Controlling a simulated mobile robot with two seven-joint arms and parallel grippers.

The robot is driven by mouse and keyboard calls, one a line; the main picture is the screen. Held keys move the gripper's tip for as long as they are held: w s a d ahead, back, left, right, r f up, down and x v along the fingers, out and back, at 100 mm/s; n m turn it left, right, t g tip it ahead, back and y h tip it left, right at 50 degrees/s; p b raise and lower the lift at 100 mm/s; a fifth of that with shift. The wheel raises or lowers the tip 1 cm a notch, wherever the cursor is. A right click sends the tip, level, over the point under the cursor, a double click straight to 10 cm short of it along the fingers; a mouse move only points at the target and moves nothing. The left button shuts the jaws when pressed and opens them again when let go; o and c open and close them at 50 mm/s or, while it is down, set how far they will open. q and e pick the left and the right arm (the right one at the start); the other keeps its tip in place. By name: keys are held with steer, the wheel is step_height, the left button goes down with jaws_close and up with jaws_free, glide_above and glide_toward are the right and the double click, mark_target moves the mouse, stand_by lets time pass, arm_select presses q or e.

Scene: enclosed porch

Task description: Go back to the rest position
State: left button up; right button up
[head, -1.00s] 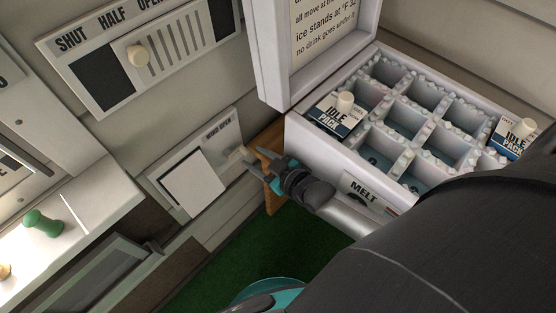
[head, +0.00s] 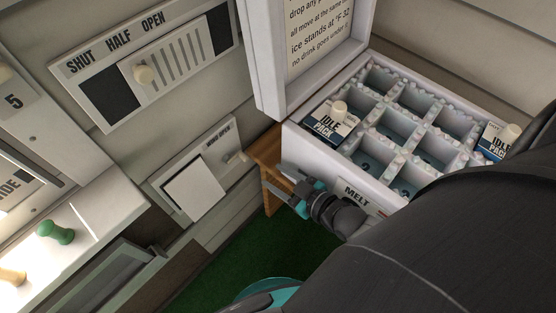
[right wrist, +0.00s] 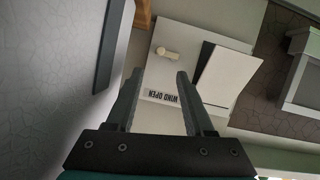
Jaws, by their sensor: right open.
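My right gripper (head: 283,183) is open and empty. In the head view it is in front of the white cooler's left front corner, to the right of the WIND OPEN panel (head: 166,184) and apart from it. In the right wrist view the two dark fingers of the gripper (right wrist: 160,76) are spread, with nothing between them. The panel (right wrist: 190,38) lies beyond the fingertips with its small cream knob (right wrist: 168,53). That knob also shows in the head view (head: 236,159). My left gripper is not in view.
The open white cooler (head: 318,162) has an icy grid of compartments and two IDLE PACK cartons (head: 325,125) (head: 493,143). A SHUT HALF OPEN slider panel (head: 150,100) and a green knob (head: 56,231) are at left. Green floor (head: 300,250) lies below.

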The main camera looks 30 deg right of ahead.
steer(key=shift+a, duration=0.15)
steer(key=s+r+m+g+h, duration=0.3)
steer(key=s+r+g+h, duration=0.1)
steer(key=s+r+g, duration=0.6)
step_height(320, 180, down, 23)
steer(key=s, duration=0.1)
steer(key=s+d+f, duration=0.3)
steer(key=s+f, duration=0.3)
steer(key=f, duration=0.1)
steer(key=s+d+f+g, duration=0.1)
steer(key=s+d+f, duration=0.2)
steer(key=s+f, duration=0.3)
steer(key=shift+s+f, duration=0.35)
steer(key=shift+f, duration=0.55)
steer(key=shift+d, duration=0.1)
stand_by(2.0)
